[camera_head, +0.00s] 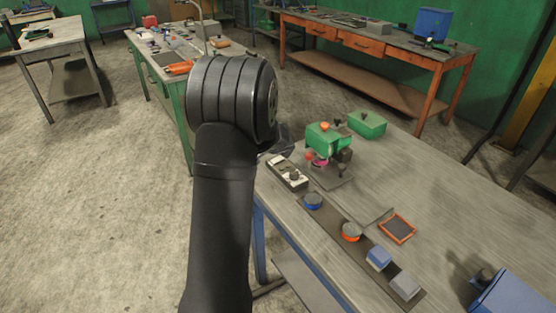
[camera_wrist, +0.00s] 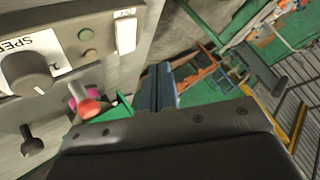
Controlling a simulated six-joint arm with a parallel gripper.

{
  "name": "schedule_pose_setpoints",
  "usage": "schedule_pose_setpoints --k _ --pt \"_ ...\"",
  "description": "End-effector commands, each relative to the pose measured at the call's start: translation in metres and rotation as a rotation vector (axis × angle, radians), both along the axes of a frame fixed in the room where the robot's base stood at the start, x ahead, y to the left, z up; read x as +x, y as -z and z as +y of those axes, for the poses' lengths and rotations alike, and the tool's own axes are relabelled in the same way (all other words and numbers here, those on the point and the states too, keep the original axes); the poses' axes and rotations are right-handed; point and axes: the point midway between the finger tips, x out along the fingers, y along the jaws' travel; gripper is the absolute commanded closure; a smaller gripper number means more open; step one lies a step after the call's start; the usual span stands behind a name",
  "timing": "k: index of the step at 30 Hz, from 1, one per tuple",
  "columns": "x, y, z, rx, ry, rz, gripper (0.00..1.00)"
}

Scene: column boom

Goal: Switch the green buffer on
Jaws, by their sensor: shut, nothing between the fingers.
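The green buffer (camera_head: 326,138) stands near the back left of the near workbench, with an orange knob on top and a pink and red part below. Beside it sits a light control box (camera_head: 287,173) with a black knob. In the wrist view, this box's panel (camera_wrist: 62,32) fills the upper left, with a dark dial (camera_wrist: 28,72) marked SPEED, small round greenish parts and a white rocker switch (camera_wrist: 125,33). My gripper (camera_wrist: 158,88) is shut and empty, to the right of the rocker and apart from it in the picture. In the head view my arm hides most of it.
A green box (camera_head: 367,124) stands behind the buffer. An orange-rimmed tray (camera_head: 397,229) lies nearby. The bench's middle right is clear.

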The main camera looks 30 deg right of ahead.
Motion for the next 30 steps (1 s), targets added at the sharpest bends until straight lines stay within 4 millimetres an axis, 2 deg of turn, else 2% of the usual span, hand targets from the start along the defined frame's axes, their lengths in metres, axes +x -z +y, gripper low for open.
schedule_pose_setpoints --k 3,12,30 --pt "-0.001 0.013 -0.002 0.002 0.003 0.002 1.00" --pt "-0.001 0.031 -0.005 0.000 0.001 0.002 1.00" --pt "-0.001 0.035 -0.005 -0.001 0.002 0.001 1.00"
